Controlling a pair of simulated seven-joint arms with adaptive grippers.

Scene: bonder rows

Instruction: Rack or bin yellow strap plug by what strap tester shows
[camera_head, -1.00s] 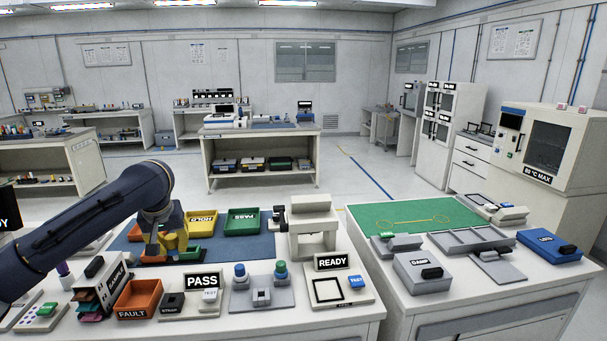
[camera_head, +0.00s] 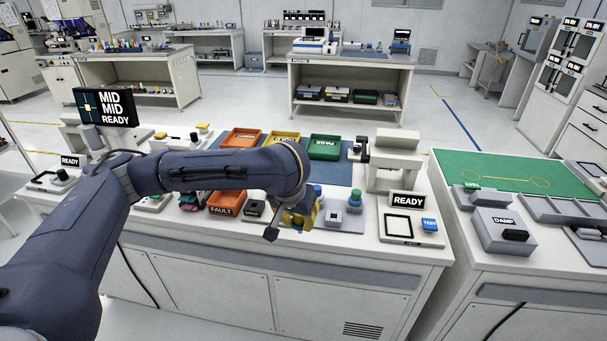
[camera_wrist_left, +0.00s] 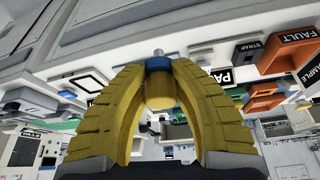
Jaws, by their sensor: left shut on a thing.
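My left gripper (camera_head: 298,216) is over the front of the bench, just right of the strap tester (camera_head: 255,208). In the left wrist view its yellow fingers (camera_wrist_left: 158,68) are shut on a small piece with a blue band and grey tip (camera_wrist_left: 158,62), taken as the yellow strap plug; fingers hide much of it. The tester's sign (camera_wrist_left: 222,75) shows "PA", the rest cut off. The orange FAULT bin (camera_head: 227,210) is left of the tester. The green PASS tray (camera_head: 325,147) is on the blue mat. My right gripper is not in view.
Orange (camera_head: 242,138) and yellow (camera_head: 284,138) trays line the mat. A READY station (camera_head: 398,226) is at right. My arm covers much of the bench's left middle.

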